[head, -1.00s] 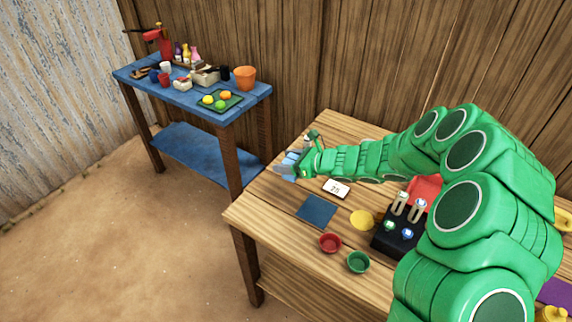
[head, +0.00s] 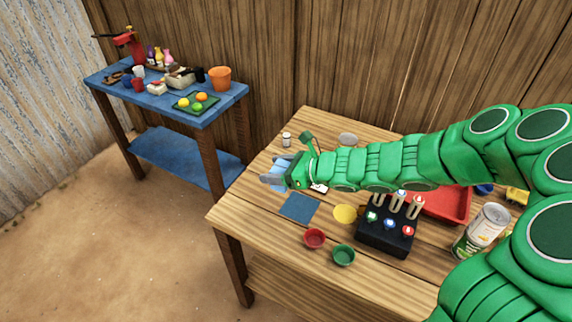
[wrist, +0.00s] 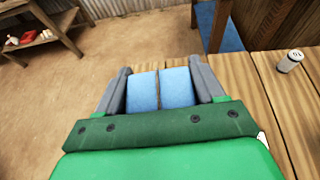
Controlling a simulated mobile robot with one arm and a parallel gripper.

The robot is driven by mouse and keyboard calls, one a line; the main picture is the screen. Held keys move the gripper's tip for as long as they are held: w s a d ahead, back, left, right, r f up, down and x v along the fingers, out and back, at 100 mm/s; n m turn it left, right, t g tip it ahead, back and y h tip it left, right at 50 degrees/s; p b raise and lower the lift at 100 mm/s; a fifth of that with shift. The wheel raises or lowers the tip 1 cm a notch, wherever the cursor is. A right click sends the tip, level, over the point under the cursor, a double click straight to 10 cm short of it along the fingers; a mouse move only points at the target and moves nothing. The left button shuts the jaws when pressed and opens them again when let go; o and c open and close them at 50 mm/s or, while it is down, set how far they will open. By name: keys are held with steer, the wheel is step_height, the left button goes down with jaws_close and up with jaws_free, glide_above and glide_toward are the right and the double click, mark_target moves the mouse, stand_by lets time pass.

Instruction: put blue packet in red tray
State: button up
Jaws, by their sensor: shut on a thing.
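My gripper (head: 275,176) is at the left end of the wooden table in the head view. The red tray (head: 451,203) lies on the table to the right, partly hidden behind my arm and a black block.
A black block (head: 385,240) with pegs and coloured buttons stands before the tray. A can (head: 483,228), red bowl (head: 314,238), green bowl (head: 343,255), blue mat (head: 299,208) and yellow disc (head: 345,213) are on the table. A white weight (wrist: 290,61) stands near its back edge.

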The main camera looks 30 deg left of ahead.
steer(key=shift+s+d, duration=0.1)
steer(key=shift+s, duration=0.05)
steer(key=w+d+m+t, duration=0.1)
steer(key=w+d, duration=0.7)
steer(key=w, duration=0.6)
glide_above(420, 193)
step_height(420, 193, down, 3)
steer(key=shift+f, duration=4.65)
steer(key=shift+f, duration=0.1)
steer(key=o, duration=1.2)
